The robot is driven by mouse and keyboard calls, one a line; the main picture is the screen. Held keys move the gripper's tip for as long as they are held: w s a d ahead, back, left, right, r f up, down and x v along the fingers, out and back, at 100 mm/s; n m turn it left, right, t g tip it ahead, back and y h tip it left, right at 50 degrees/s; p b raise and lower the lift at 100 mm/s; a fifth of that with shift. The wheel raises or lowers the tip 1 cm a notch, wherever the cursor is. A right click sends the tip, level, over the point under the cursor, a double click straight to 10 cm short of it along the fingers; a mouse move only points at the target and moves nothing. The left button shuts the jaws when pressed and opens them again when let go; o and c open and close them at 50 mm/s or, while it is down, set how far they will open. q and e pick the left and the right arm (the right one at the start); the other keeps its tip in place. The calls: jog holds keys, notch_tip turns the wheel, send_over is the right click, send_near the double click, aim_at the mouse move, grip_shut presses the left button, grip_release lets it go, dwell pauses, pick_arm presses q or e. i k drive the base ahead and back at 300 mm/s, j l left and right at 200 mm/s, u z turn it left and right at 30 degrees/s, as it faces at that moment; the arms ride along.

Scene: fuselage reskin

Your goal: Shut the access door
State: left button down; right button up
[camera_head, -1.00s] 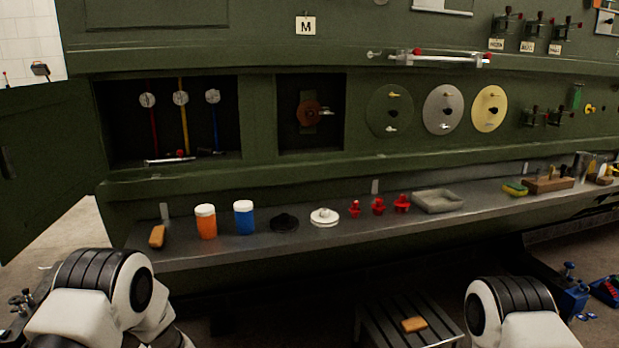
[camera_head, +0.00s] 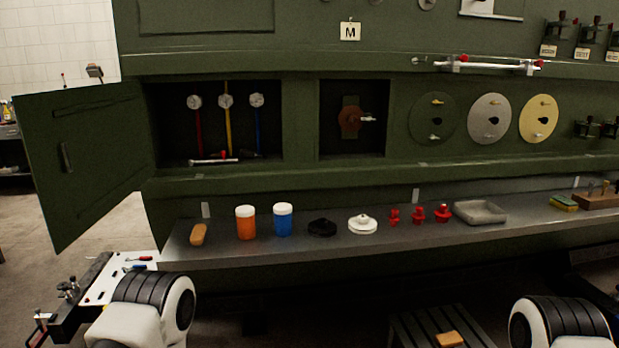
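The green access door (camera_head: 95,155) stands wide open at the left, swung outward from the left edge of its recess. Its dark handle (camera_head: 66,157) is on the face toward me, near the free edge. The open recess (camera_head: 268,140) shows several gauges (camera_head: 226,101) on red, yellow and blue pipes, with a metal tool (camera_head: 214,160) lying on its floor. My two arms show only as white and black links at the bottom left and bottom right. Neither gripper is in view.
A grey shelf (camera_head: 270,248) runs below the recess. It holds an orange jar (camera_head: 245,222), a blue jar (camera_head: 283,220), a tan block (camera_head: 198,234), red knobs (camera_head: 418,215) and a grey tray (camera_head: 480,212). A white tool board (camera_head: 118,277) lies below the door.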

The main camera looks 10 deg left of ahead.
aim_at(103, 126)
jog(key=k+j, duration=0.1)
jog(key=j, duration=1.3)
jog(key=k+j, duration=0.1)
jog(key=j, duration=1.25)
